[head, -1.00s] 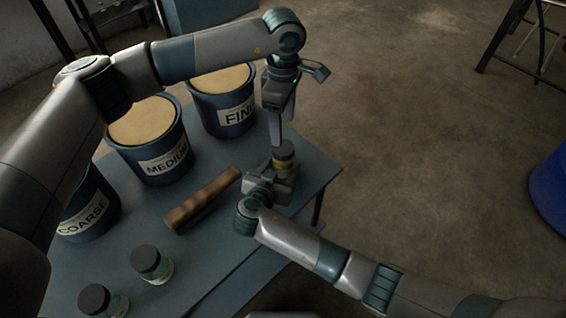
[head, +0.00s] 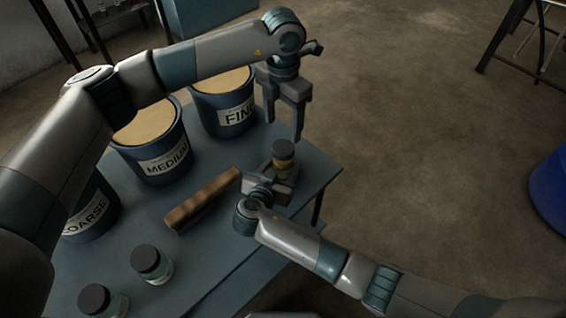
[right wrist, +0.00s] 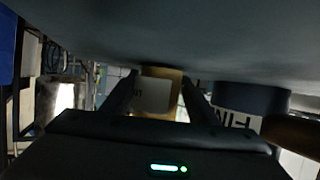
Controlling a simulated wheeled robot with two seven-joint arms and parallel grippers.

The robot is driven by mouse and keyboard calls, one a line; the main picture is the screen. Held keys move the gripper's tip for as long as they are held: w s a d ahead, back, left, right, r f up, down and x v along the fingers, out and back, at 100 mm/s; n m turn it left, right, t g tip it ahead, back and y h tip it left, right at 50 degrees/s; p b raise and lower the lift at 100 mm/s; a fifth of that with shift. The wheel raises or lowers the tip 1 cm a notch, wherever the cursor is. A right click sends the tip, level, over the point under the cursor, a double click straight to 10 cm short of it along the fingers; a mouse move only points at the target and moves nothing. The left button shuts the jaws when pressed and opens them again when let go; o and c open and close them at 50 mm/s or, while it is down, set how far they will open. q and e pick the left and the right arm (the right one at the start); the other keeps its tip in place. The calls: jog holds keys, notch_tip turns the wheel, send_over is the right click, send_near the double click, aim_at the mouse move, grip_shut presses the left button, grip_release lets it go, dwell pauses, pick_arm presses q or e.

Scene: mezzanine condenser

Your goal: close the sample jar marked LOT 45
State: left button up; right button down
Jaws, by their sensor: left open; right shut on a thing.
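The jar (head: 282,165) has an amber body and a dark grey lid (head: 283,147) sitting on top. It stands upright at the table's right end, with my right gripper (head: 273,179) shut around its body. In the right wrist view the jar (right wrist: 159,84) is between the fingers, its pale label partly visible and not clearly readable. My left gripper (head: 284,122) is open and empty just above the lid, fingers pointing down and apart from it. How tightly the lid sits cannot be told.
Two other dark-lidded jars (head: 151,263) (head: 95,299) stand at the table's near left. Tubs marked COARSE (head: 88,213), MEDIUM (head: 163,160) and FINE (head: 236,117) line the far side. A brown wooden bar (head: 203,199) lies left of my right gripper.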

aim_at(283, 147)
pick_arm(q)
jog(key=shift+f, duration=0.1)
dwell(0.4)
jog(key=shift+f, duration=3.9)
jog(key=shift+c, duration=0.7)
jog(key=c, duration=1)
jog(key=o, duration=1.2)
jog(key=shift+o, duration=0.2)
notch_tip(283, 147, up, 12)
